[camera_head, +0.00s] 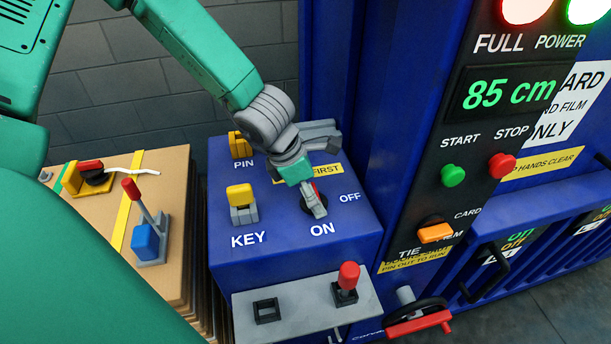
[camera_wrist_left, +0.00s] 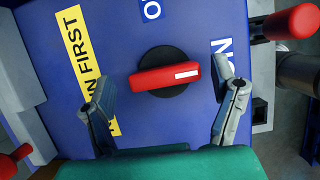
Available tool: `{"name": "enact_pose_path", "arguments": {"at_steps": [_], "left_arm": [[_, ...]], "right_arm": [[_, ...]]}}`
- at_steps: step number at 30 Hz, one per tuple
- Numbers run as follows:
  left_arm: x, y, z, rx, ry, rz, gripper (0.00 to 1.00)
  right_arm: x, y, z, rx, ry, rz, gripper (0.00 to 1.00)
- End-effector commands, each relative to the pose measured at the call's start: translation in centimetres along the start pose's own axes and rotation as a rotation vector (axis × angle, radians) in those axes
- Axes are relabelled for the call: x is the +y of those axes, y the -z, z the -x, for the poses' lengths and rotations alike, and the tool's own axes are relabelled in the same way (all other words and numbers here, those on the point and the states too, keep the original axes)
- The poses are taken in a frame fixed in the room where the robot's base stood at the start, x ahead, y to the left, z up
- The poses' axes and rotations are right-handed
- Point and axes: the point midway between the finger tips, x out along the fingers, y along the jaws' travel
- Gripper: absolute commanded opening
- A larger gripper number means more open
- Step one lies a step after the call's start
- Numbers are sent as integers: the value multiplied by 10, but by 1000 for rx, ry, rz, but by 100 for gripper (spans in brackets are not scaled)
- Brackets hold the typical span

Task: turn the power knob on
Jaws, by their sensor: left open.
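The power knob (camera_wrist_left: 165,77) is a red bar on a round black base. In the left wrist view the white-marked end of the bar points right, toward the ON label (camera_wrist_left: 223,55); the OFF label (camera_wrist_left: 151,9) is at the top. My left gripper (camera_wrist_left: 168,95) is open, with one finger on each side of the knob and a visible gap to both. In the head view my left gripper (camera_head: 322,178) is over the blue box top (camera_head: 270,255) and hides most of the knob (camera_head: 314,188). My right gripper is not in view.
On the same box are a yellow KEY switch (camera_head: 241,197) and a yellow PIN piece (camera_head: 240,145). A red-tipped lever (camera_head: 347,278) stands on a grey plate in front. The blue machine (camera_head: 400,130) rises to the right; a cardboard stack (camera_head: 160,200) stands to the left.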

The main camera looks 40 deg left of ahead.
Motion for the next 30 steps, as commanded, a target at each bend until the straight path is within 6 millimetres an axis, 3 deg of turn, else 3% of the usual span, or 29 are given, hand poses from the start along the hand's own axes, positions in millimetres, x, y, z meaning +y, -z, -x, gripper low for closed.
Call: {"name": "enact_pose_path", "arguments": {"at_steps": [11, 21, 30], "left_arm": [[2, -2, 60, -3, -6, -1, 79], [4, -1, 101, -6, -2, 6, 79], [3, 0, 113, 1, 2, 0, 79]], "right_arm": [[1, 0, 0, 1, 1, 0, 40], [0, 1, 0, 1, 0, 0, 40], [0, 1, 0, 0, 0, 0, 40]]}}
